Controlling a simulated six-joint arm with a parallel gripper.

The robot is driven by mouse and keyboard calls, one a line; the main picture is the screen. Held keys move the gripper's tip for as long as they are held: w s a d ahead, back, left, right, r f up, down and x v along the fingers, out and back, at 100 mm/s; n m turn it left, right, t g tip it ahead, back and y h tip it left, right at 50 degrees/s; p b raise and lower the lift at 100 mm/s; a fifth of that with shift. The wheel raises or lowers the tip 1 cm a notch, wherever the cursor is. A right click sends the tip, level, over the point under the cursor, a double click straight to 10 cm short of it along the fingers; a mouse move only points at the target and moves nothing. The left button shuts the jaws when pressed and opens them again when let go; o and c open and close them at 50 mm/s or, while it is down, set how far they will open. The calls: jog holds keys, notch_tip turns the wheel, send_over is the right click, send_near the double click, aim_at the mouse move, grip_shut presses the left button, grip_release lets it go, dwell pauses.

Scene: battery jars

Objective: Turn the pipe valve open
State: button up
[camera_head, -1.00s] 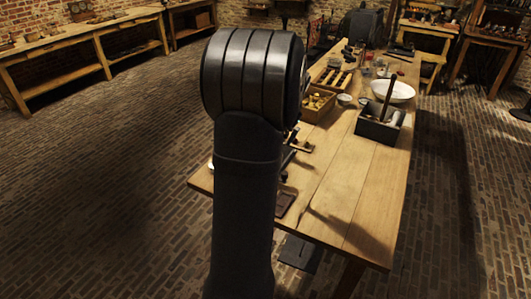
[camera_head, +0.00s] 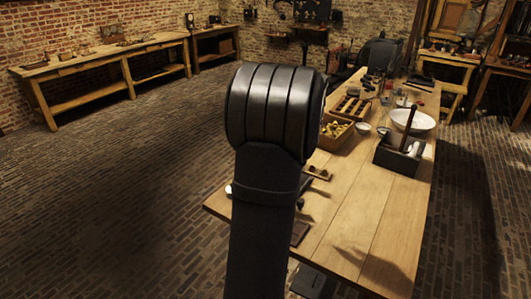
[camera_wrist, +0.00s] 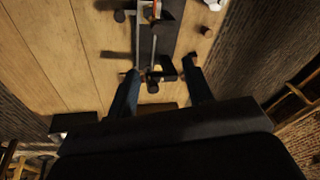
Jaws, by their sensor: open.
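In the wrist view, my gripper (camera_wrist: 161,70) is open, its two dark fingers pointing over the wooden tabletop. A thin grey pipe-like bar (camera_wrist: 146,42) runs from the top of the picture down towards the gap between the fingers. Small dark fittings (camera_wrist: 162,72) show at its lower end, between the fingertips in the picture. I cannot tell whether either finger touches them, nor which part is the valve or how its handle is turned. In the head view, my own arm hides the gripper and most of this area.
The wooden table (camera_head: 345,235) is mostly bare at its near right. Behind stand a wooden box (camera_head: 328,142) of yellowish pieces, a dark crate (camera_head: 392,161) with a tool handle upright in it, a white bowl (camera_head: 412,120) and a small bowl (camera_head: 363,128). A bench (camera_head: 130,62) lines the wall.

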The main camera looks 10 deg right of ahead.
jog(key=w+a+n+g+h, duration=0.1)
jog(key=w+n+g, duration=0.3)
jog(key=n, duration=0.6)
jog(key=shift+t, duration=0.5)
jog(key=f, duration=1.1)
jog(key=w+f, duration=0.1)
jog(key=f, duration=0.5)
jog(key=shift+a+f, duration=0.15)
jog(key=c, duration=1)
